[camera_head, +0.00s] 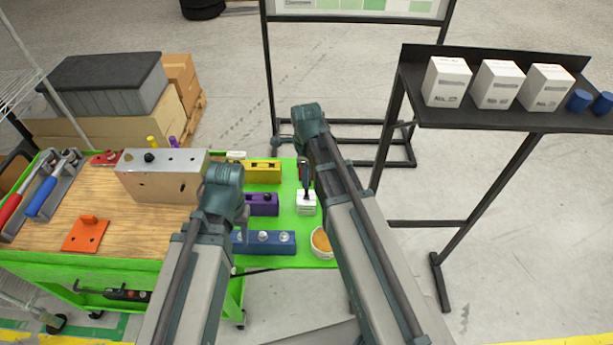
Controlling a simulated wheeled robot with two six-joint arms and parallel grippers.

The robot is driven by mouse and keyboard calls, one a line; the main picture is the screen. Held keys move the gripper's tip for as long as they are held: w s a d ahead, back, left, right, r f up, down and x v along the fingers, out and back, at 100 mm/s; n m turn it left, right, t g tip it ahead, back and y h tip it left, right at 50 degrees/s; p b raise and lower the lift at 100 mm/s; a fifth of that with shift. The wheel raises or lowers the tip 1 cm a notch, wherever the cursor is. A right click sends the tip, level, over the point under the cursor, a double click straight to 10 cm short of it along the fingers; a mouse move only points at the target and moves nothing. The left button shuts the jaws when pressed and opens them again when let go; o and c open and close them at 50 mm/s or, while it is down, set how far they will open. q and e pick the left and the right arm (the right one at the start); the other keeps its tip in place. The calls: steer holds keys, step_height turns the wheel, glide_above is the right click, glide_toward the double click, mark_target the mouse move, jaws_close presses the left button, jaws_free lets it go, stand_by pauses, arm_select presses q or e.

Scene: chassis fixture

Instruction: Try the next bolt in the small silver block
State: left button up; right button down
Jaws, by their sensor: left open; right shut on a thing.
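A small pale block or box (306,209) with a label on its front sits on the green right part of the cart. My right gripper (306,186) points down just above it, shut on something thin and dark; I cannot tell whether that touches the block. A larger silver block (165,189) with holes stands on the wooden top, a black bolt (149,157) in its upper face. A blue block (263,248) holds several silver bolts. A purple block (258,208) has a dark bolt (267,198). My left gripper (243,218) is open beside the purple block, partly hidden by its wrist.
A yellow block (263,173) lies behind the purple one. A bowl with orange contents (321,242) sits at the cart's right corner. An orange plate (85,236) and handled tools (42,195) lie left. A black shelf (500,118) with white boxes stands right.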

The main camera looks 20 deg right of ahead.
mark_target(307, 196)
steer(key=shift+f+b, duration=2.7)
steer(key=shift+f, duration=0.1)
steer(key=c, duration=0.7)
jaws_free()
steer(key=shift+o, duration=0.2)
steer(key=shift+r, duration=0.1)
step_height(307, 196, up, 6)
steer(key=p, duration=0.6)
